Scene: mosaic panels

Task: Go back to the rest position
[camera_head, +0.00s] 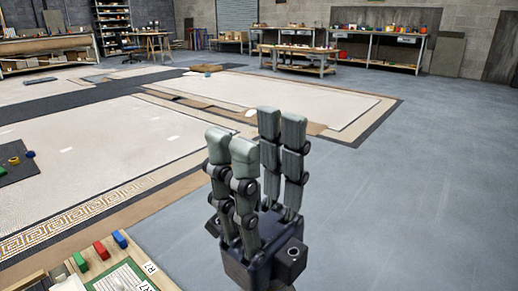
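My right gripper (256,132) stands in the lower middle of the head view, with its dark fingers pointing up. Its two pairs of fingers are apart, with a gap between them and nothing held. It appears in front of the grey floor and the edge of a mosaic panel. My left gripper is not in view.
A tray (30,282) at the lower left holds a red block (101,250), a blue block (120,239) and a green block (80,262). Large mosaic panels (95,150) cover the floor at left. Workbenches (380,48) line the back. Grey floor (430,180) at right is clear.

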